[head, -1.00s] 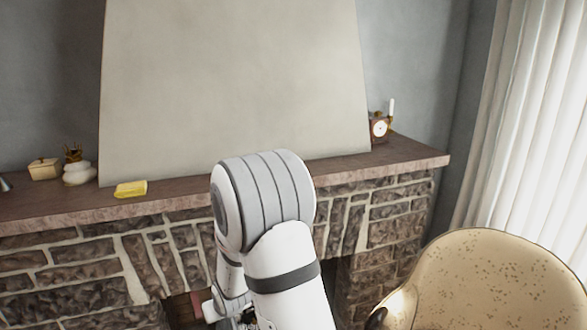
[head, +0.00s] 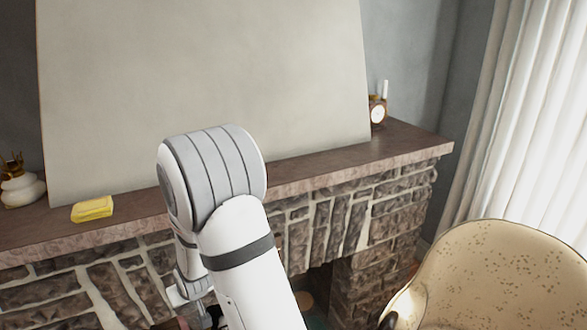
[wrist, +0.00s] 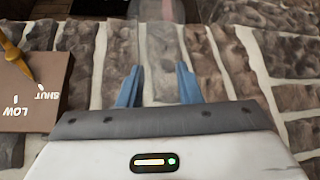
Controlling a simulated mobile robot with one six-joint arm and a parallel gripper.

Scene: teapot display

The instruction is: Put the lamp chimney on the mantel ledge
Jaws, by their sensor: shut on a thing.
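In the wrist view, my gripper (wrist: 157,84) has its two blue fingers apart around a clear glass piece, the lamp chimney (wrist: 161,42). The glass is faint, and the stonework shows through it. Its far end runs up towards the top of the picture. In the head view my arm hides the gripper and chimney. The mantel ledge (head: 320,165) is a brown slab running across the stone fireplace, with my arm in front of its middle.
On the ledge are a yellow sponge-like block (head: 92,209), a white pot (head: 22,189) and a small clock (head: 377,114) beside a candle. The ledge is bare between block and clock. A speckled chair (head: 490,275) stands at right. A LOW/SHUT plate (wrist: 30,85) is on the stonework.

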